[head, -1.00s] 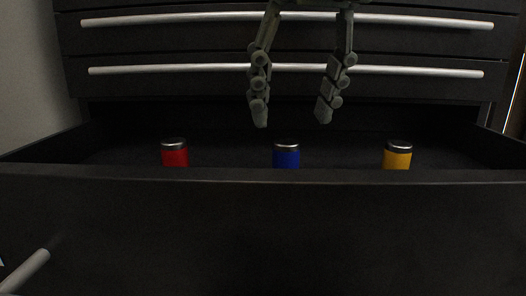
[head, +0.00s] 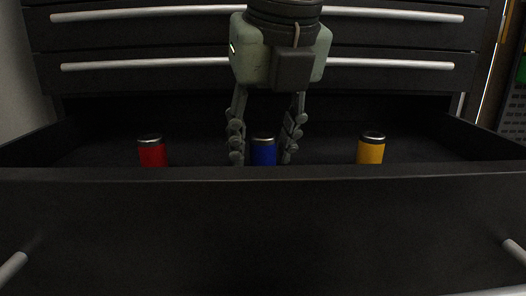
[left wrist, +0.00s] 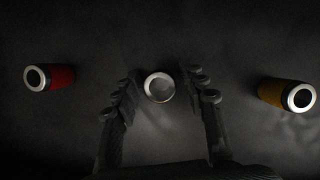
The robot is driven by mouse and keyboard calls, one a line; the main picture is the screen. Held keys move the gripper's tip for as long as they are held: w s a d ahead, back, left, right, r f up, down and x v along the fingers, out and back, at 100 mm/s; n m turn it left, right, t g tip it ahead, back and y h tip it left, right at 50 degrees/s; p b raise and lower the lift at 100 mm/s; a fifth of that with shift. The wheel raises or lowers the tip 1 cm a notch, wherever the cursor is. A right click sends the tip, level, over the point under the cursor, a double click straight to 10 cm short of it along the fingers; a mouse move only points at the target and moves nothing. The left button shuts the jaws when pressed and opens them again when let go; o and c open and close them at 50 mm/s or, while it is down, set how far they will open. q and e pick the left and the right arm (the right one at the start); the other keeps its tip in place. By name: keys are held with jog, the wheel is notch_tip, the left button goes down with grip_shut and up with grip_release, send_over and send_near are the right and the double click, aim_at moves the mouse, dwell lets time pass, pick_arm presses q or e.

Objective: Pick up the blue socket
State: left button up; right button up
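The blue socket (head: 263,152) stands upright in the open drawer, a blue cylinder with a silver top rim; the drawer's front wall hides its lower part. In the left wrist view it shows end-on as a silver ring (left wrist: 159,87) between the fingertips. My left gripper (head: 263,157) reaches down from above and is open, one finger on each side of the socket. Gaps show between the fingers and the socket. My right gripper is not in view.
The open black drawer (head: 262,215) also holds a red socket (head: 152,152) to the left and a yellow socket (head: 370,149) to the right, both well clear of the fingers. Closed drawers with silver handles (head: 257,64) rise behind. The drawer's front wall stands before the sockets.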

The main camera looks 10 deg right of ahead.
pick_arm(q)
grip_shut()
jog(key=shift+r, duration=0.1)
